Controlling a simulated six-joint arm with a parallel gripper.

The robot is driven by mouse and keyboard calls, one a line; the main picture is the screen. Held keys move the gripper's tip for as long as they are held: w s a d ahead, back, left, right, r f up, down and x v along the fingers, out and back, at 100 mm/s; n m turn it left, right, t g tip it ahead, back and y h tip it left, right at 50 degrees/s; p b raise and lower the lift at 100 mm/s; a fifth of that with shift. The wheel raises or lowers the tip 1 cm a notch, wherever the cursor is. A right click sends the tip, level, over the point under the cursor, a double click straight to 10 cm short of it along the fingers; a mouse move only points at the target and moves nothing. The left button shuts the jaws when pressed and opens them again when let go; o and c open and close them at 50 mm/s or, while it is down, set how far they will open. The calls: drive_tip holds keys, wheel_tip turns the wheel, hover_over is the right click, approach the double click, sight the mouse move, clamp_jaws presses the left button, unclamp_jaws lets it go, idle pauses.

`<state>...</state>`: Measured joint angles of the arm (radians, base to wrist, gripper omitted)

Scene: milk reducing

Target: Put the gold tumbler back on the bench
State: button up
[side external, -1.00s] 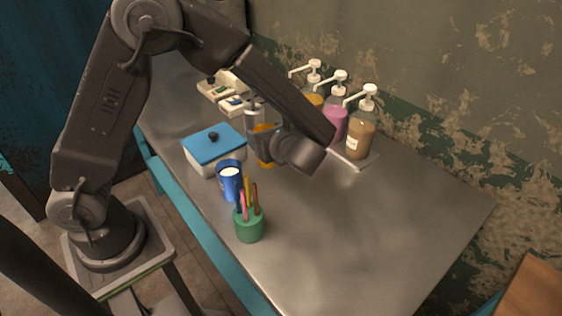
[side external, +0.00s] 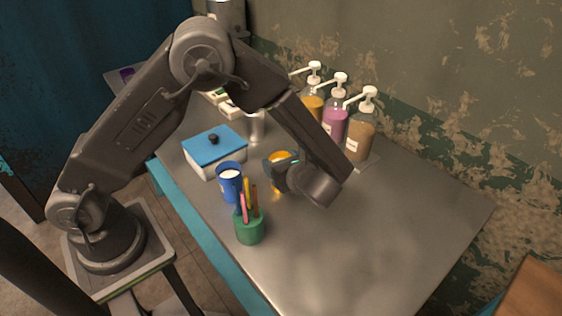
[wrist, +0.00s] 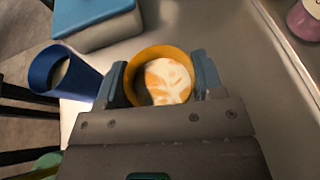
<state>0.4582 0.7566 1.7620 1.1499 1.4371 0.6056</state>
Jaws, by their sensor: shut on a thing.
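The gold tumbler (wrist: 160,76) sits between the two blue-grey fingers of my gripper (wrist: 160,82) in the wrist view. A white and orange-brown leaf pattern shows inside its rim. In the side view my gripper (side external: 280,172) is shut on the tumbler (side external: 280,157), whose rim shows above the fingers. The tumbler is over the steel bench (side external: 375,235), right of a blue cup (side external: 230,185). I cannot tell whether its base touches the bench; the fingers hide much of its wall.
A green pen pot (side external: 249,228) with several pens stands in front. A white box with a blue lid (side external: 214,145) is at the left. Pump bottles (side external: 359,138) stand on a tray at the back right. The bench's right and front are clear.

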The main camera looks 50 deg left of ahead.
drive_tip(key=o, duration=1.1)
drive_tip(key=shift+f, duration=0.1)
drive_tip(key=shift+o, duration=0.2)
drive_tip(key=shift+d+r, duration=0.2)
drive_tip(key=shift+r, duration=0.05)
drive_tip(key=v, duration=1.2)
drive_tip(key=s+a+r+n+t+h, duration=0.1)
drive_tip(key=s+a+r+n+h, duration=0.4)
drive_tip(key=n, duration=0.5)
drive_tip(key=s+a+r+n+t+h, duration=0.2)
drive_tip(key=s+a+r+n+h, duration=0.3)
drive_tip(key=s+r+n+h, duration=0.3)
drive_tip(key=shift+s+a+r+n+h, duration=0.55)
drive_tip(key=shift+s+n, duration=0.55)
drive_tip(key=shift+s, duration=0.8)
